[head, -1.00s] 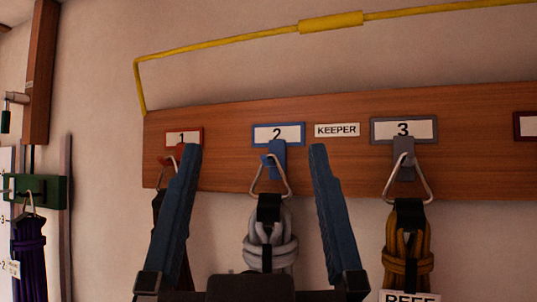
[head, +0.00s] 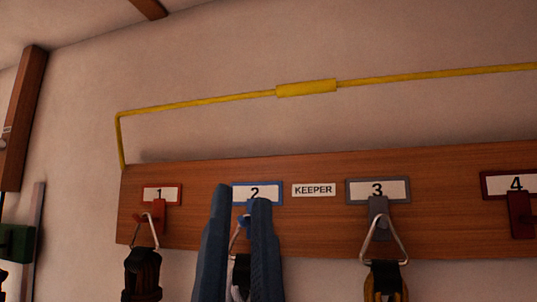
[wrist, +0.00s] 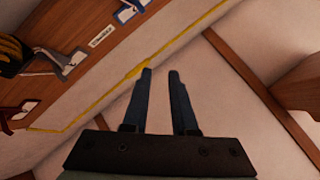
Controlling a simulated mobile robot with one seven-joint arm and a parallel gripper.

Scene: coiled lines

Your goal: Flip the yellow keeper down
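The yellow keeper (head: 200,99) is a thin bent bar standing up above the wooden board, with a thicker sleeve (head: 307,88) in its middle. Its left leg meets the board's top left corner. In the wrist view the keeper (wrist: 85,112) runs diagonally, and its sleeve (wrist: 137,71) appears close beside the left fingertip; I cannot tell whether they touch. My gripper (head: 241,193) has blue fingers with a narrow gap and nothing visible between them. In the head view it shows below the bar, in front of hook 2, partly hiding it. The gripper (wrist: 160,71) also shows in the wrist view.
The wooden board (head: 300,225) carries numbered hooks with coiled lines on metal rings, including a dark coil (head: 143,273) at hook 1 and a brown one (head: 385,283) at hook 3. A KEEPER label (head: 314,190) sits between 2 and 3. The wall above is clear.

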